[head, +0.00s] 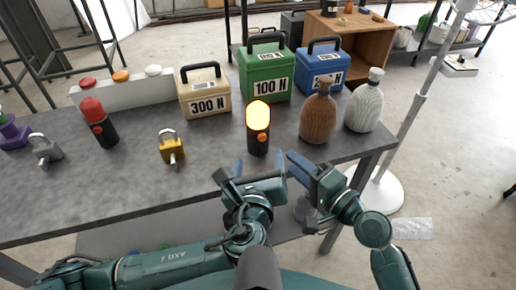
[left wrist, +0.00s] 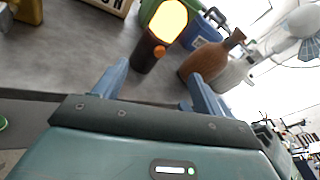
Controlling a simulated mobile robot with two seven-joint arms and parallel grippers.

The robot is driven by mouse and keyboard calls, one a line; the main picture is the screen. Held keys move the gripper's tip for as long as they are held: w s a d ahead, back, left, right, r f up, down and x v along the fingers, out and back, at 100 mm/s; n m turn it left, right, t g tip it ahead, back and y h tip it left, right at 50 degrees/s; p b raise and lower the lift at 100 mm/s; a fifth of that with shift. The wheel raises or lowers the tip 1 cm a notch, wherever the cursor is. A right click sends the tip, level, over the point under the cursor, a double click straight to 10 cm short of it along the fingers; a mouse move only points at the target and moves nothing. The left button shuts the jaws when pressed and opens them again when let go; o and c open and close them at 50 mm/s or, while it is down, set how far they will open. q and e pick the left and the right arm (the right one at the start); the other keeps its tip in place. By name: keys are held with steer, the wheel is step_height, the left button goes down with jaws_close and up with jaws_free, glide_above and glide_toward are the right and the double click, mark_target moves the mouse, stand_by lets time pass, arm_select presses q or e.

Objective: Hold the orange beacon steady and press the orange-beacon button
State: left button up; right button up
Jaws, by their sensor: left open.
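The orange beacon (head: 258,112) stands upright on the grey table, its dome glowing bright yellow-orange above a dark body. Its round orange button (head: 261,138) is on the front of that body. My left gripper (head: 259,167) is open and empty, just in front of the beacon near the table's front edge. In the left wrist view the beacon (left wrist: 168,20) and its button (left wrist: 159,51) are beyond the open fingers (left wrist: 157,90), not touched. My right gripper (head: 294,162) is just right of the left one; its finger gap is unclear.
A brown bottle (head: 318,115) and a white bottle (head: 364,108) stand right of the beacon. A green weight box (head: 266,72) is behind it. A yellow padlock (head: 170,147) and an unlit red beacon (head: 94,112) are left. A three-button panel (head: 135,94) is at back left.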

mark_target(258, 114)
arm_select(q)
steer(key=w+r+m, duration=0.1)
steer(key=w, duration=0.3)
steer(key=w+r+m+t, duration=0.1)
steer(key=w, duration=0.3)
steer(key=w+r+m+t+y, duration=0.1)
steer(key=w+r, duration=0.1)
steer(key=w, duration=0.3)
steer(key=shift+w, duration=0.1)
steer(key=shift+c, duration=0.4)
steer(key=c, duration=1)
steer(key=shift+c, duration=0.3)
arm_select(e)
jaws_close()
stand_by(0.7)
